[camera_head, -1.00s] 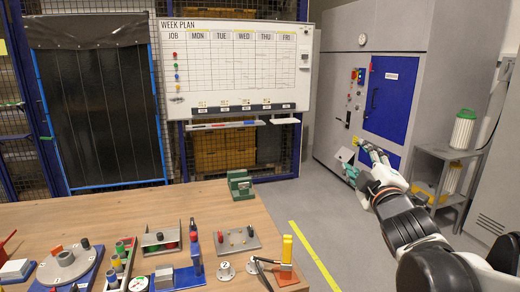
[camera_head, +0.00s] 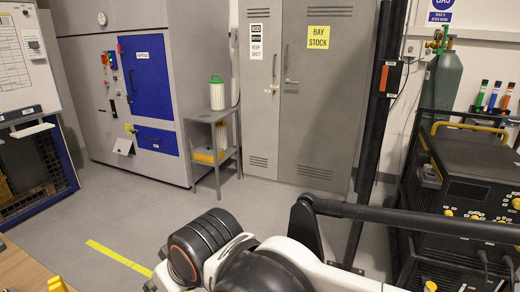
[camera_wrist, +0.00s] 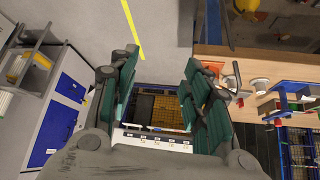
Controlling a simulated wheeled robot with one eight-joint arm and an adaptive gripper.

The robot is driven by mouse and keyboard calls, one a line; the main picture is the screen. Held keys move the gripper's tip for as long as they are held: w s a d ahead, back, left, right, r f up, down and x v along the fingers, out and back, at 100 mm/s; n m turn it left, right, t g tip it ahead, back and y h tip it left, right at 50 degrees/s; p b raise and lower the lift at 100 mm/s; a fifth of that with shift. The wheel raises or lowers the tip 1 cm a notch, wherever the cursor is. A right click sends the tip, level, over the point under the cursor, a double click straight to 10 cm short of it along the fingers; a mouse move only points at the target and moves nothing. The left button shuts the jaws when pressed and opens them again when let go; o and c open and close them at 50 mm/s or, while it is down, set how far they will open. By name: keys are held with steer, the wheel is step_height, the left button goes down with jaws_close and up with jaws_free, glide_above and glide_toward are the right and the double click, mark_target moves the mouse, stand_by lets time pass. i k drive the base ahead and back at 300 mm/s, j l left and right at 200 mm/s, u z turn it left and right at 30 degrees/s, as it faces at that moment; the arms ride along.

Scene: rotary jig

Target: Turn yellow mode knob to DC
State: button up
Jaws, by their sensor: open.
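A black welding machine (camera_head: 470,188) stands at the right edge of the head view, with a dark display and several yellow knobs on its front. One yellow knob (camera_head: 515,203) is at the picture's edge and another yellow knob (camera_head: 447,213) is lower left of it. I cannot read any labels, so I cannot tell which is the mode knob or where it points. My gripper (camera_wrist: 161,75) shows in the wrist view, with its green fingers apart and nothing between them. It is away from the welding machine, which I cannot make out in that view.
A black bar (camera_head: 420,217) crosses in front of the welding machine. A green gas cylinder (camera_head: 440,80) stands behind it. Grey lockers (camera_head: 315,110) and a small shelf stand (camera_head: 214,130) are at the back. Grey floor (camera_head: 120,215) is clear at left. The wooden workbench (camera_wrist: 255,45) shows in the wrist view.

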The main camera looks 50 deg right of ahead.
mark_target(448, 213)
steer(key=z, duration=3.2)
